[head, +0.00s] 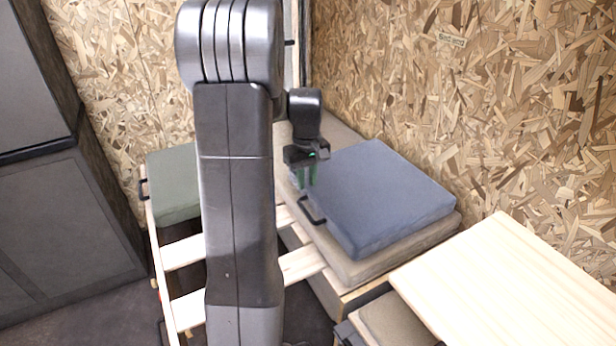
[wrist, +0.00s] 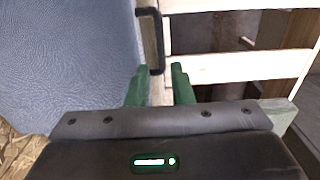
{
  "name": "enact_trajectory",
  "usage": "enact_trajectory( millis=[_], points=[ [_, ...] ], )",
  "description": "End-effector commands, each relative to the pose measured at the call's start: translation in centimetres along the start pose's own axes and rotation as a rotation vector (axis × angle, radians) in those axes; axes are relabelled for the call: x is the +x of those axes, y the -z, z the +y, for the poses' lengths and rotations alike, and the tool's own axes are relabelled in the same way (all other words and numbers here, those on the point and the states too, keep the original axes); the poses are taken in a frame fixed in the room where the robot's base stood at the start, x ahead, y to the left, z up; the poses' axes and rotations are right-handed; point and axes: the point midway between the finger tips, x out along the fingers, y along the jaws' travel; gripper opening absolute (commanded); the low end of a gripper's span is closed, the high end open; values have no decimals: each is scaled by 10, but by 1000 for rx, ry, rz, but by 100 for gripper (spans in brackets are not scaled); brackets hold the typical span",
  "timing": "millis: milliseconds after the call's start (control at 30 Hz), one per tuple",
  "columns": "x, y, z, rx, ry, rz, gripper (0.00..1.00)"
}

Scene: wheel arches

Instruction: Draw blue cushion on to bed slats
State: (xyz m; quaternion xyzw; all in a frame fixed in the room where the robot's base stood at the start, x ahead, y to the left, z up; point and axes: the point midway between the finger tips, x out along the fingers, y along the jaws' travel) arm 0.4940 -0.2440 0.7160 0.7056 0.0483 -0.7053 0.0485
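The blue cushion (head: 375,195) lies flat on a beige cushion (head: 380,264) on the bench by the wall. It also fills the left of the wrist view (wrist: 65,55). A black strap handle (head: 312,211) is on its left edge, and shows in the wrist view (wrist: 151,40). My gripper (head: 303,177) is over that edge, by the handle. In the wrist view its green fingers (wrist: 160,84) are apart, with the handle's near end between or just beyond the tips. I cannot tell whether they touch it. Pale wooden bed slats (head: 186,252) lie left of the cushion, with gaps between them.
A green cushion (head: 174,185) sits at the far left end of the slats. A pale wooden table top (head: 515,280) stands at the front right. A grey cabinet (head: 65,225) is at the left. Chipboard walls (head: 470,100) close off the back and right.

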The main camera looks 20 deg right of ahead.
Motion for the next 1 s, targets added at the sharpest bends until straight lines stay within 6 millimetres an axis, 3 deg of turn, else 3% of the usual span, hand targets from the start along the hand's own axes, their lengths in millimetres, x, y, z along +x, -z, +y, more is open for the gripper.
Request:
enact_trajectory(
  millis=[600, 800, 1000],
  points=[
    [112, -1, 0, 0, 2, -3, 21],
    [129, 0, 0, 0, 1, -1, 21],
    [133, 0, 0, 0, 0, -1, 21]
  ],
)
